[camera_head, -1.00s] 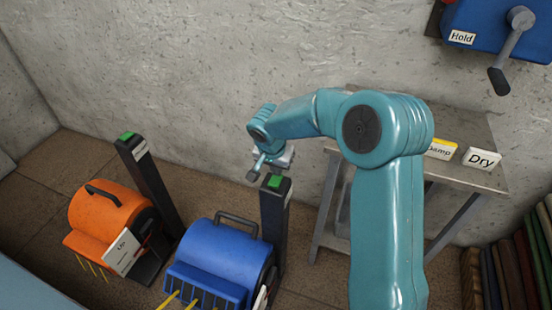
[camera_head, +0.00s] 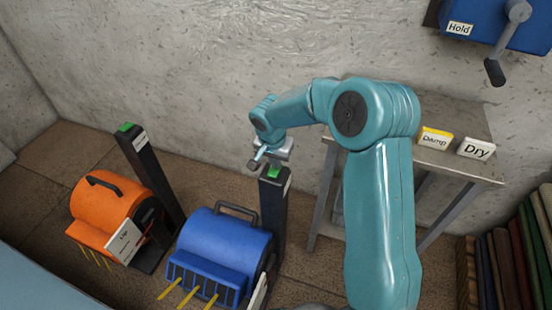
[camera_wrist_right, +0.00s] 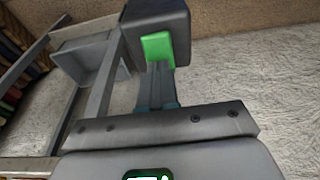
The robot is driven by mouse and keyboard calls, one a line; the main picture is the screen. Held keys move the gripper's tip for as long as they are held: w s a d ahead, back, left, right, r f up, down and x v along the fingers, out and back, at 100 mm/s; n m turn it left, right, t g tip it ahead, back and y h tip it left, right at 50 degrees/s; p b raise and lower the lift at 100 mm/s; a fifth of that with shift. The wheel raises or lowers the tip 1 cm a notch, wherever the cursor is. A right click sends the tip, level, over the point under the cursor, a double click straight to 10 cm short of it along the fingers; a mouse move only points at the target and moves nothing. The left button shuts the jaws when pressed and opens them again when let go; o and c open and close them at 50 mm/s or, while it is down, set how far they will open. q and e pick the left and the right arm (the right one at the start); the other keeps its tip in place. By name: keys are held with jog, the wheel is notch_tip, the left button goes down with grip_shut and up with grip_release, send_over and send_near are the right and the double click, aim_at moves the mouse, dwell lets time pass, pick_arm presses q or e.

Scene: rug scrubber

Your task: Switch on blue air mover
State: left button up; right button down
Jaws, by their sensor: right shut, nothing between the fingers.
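The blue air mover (camera_head: 222,244) stands on the floor at lower centre in the head view. A black post (camera_head: 272,215) with a green button (camera_head: 274,172) on top stands just behind it. My right gripper (camera_head: 254,163) is shut and empty, just left of and very near the green button in that view. In the right wrist view the shut fingers (camera_wrist_right: 160,84) point at the green button (camera_wrist_right: 158,48), and their tips overlap its lower edge. I cannot tell whether they touch it. My left gripper is not in view.
An orange air mover (camera_head: 105,215) with its own post and green button (camera_head: 125,127) stands to the left. A metal table (camera_head: 455,165) with Damp and Dry signs stands right, behind my arm. Rolled rugs (camera_head: 515,255) are at far right. A blue wall unit (camera_head: 485,22) labelled Hold hangs above.

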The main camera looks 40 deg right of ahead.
jog(key=shift+s+a+f+b, duration=0.25)
jog(key=shift+a+f+b, duration=0.1)
jog(key=shift+f, duration=0.15)
jog(key=shift+s+a+r, duration=0.15)
jog(key=shift+s+a, duration=0.05)
jog(key=shift+a, duration=0.2)
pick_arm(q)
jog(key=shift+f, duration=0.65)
